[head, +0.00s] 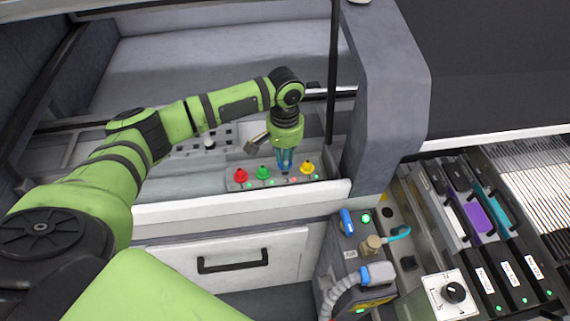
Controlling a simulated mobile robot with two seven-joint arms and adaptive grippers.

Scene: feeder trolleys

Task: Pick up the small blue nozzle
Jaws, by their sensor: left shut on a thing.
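My left gripper (284,164) points down over the nozzle rack (232,186), between the green and yellow nozzles. It is shut on the small blue nozzle, which is mostly hidden by the fingers; only blue shows around the fingertips. The rack place below has a red light, while the other places have green lights. A red nozzle (240,175), a green nozzle (263,173) and a yellow nozzle (307,167) stand upright in the rack. My right gripper is not in view.
A grey column (385,100) stands right of the rack. Below it is a unit with a blue valve handle (347,222) and hoses. Feeders (505,260) fill the right side. A drawer (225,262) lies under the white ledge (180,212).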

